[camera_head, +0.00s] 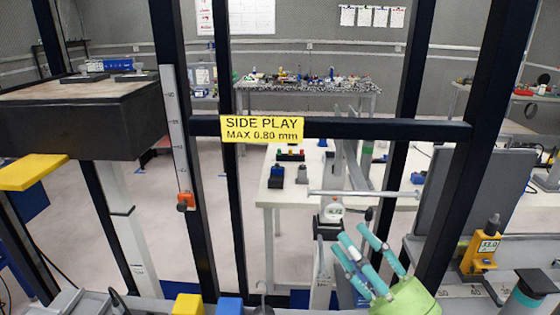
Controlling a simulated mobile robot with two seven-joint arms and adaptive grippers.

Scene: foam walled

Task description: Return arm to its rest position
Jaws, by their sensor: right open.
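My right gripper (354,240) shows at the lower right of the middle in the head view. It has teal fingers and a green body, and its fingers point up and to the left. The fingers are spread apart, and I see nothing between them. My left gripper is not in view.
A dark frame with a crossbar (385,129) and yellow "SIDE PLAY" label (262,129) stands in front. A grey panel (478,205) and yellow gauge (481,247) are at right. Yellow (188,304) and blue (229,306) blocks sit at the bottom. A white table (283,196) stands behind.

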